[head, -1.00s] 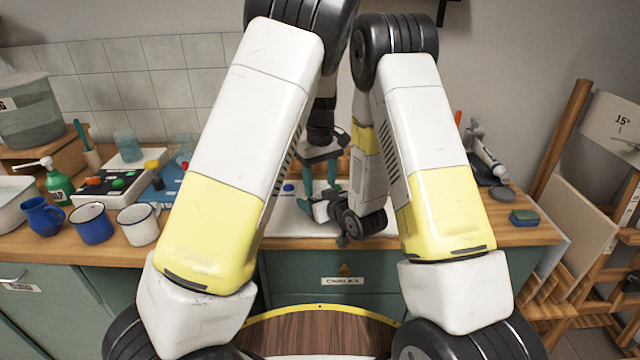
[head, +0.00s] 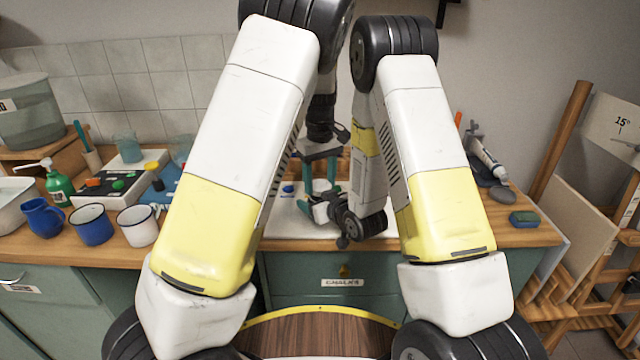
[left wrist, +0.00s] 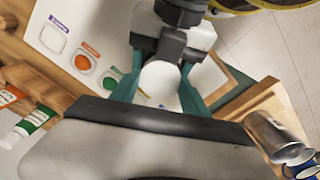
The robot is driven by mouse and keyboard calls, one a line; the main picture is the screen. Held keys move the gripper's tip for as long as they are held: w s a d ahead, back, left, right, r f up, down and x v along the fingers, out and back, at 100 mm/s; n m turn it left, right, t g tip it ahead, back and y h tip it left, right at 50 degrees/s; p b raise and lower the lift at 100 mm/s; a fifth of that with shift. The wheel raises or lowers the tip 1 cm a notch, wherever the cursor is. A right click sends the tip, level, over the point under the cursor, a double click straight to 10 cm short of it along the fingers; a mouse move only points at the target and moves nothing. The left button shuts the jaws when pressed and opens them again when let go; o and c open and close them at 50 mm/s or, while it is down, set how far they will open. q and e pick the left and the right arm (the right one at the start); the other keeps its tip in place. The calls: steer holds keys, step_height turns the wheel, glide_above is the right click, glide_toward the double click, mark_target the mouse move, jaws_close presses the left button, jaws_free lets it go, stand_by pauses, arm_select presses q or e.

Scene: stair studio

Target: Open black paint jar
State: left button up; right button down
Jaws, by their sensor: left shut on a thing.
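My left gripper (head: 319,190) points down at the worktop, its teal fingers partly hidden by my arms. In the left wrist view the same gripper (left wrist: 158,92) has a teal finger on each side of a white round thing (left wrist: 160,78), and is shut on it. This looks like the top of the paint jar; its sides and any black paint are hidden. My right gripper (head: 326,208) comes in low from the right beside the left fingers. Its dark end (left wrist: 174,42) shows close to the white round thing; its jaw opening is not clear.
A white board (left wrist: 62,48) with coloured paint spots lies under the grippers. Mugs (head: 91,224) and a green pump bottle (head: 59,186) stand left. A blue-green sponge (head: 524,219) lies right. Metal cans (left wrist: 268,134) show in the left wrist view.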

mark_target(320, 185)
arm_select(q)
steer(key=shift+r, duration=0.55)
steer(key=shift+r, duration=2)
arm_select(e)
steer(key=shift+c, duration=1.3)
jaws_free()
